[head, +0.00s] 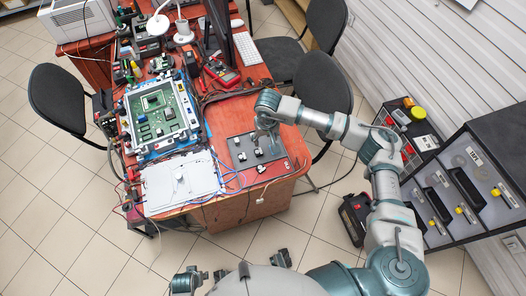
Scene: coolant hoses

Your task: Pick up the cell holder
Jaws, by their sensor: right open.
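A dark grey plate (244,162) lies flat on the right front part of the red-brown table, with several small black and light parts on it. I cannot tell for sure which of these is the cell holder; they are too small to make out. My right gripper (266,136) is over the far right part of this plate, pointing down, with its fingers open. It partly hides the plate beneath it. Whether its fingertips touch anything is too small to tell.
On the table (235,204), a framed green circuit board (158,115) and a white panel (180,182) with loose wires stand left of the plate. A red multimeter (222,74) and keyboard (246,48) lie behind. Chairs flank the table; a drawer cabinet (455,190) stands right.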

